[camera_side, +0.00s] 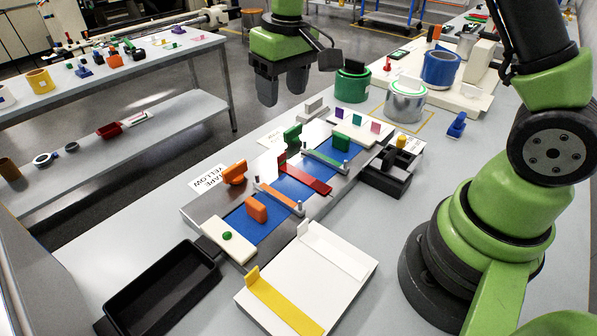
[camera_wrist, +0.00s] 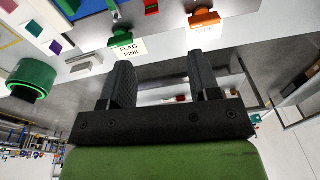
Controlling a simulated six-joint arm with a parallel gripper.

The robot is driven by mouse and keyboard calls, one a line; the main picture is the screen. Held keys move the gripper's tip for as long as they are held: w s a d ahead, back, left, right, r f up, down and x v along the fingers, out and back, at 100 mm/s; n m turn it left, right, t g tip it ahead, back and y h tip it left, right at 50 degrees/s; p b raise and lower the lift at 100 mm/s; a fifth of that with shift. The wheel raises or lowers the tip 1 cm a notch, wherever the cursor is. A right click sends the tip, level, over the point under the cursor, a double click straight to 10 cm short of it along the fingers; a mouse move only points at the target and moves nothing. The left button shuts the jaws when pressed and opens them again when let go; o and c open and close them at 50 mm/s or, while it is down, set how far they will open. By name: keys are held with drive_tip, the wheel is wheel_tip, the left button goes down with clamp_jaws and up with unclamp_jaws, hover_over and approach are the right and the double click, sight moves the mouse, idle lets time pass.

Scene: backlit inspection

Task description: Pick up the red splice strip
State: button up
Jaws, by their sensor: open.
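The red splice strip (camera_side: 308,179) lies across the blue band on the grey fixture in the side view, with a raised red tab at its far-left end. In the wrist view a small red piece at the top edge (camera_wrist: 151,6) looks like that tab; the rest is out of frame. My gripper (camera_side: 283,92) is open and empty, high above and behind the fixture, apart from the strip. In the wrist view its two dark fingers (camera_wrist: 160,65) stand wide apart with nothing between them.
Orange clips (camera_side: 257,208) and green clips (camera_side: 292,135) stand on the fixture near the strip. A black tray (camera_side: 150,292) and a white tray (camera_side: 335,278) with a yellow strip (camera_side: 285,305) lie in front. A green roll (camera_side: 352,84) and silver can (camera_side: 405,102) stand behind.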

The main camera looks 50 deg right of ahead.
drive_tip(key=g, duration=0.1)
hover_over(281, 155)
drive_tip(key=shift+n, duration=0.3)
wheel_tip(281, 155, down, 10)
drive_tip(key=shift+a+f, duration=0.1)
drive_tip(key=shift+a, duration=0.05)
drive_tip(key=f, duration=0.5)
drive_tip(key=shift+w+d+f, duration=0.15)
drive_tip(key=shift+d+f, duration=0.15)
drive_tip(key=shift+f, duration=0.05)
drive_tip(key=shift+c, duration=0.2)
drive_tip(key=c, duration=0.9)
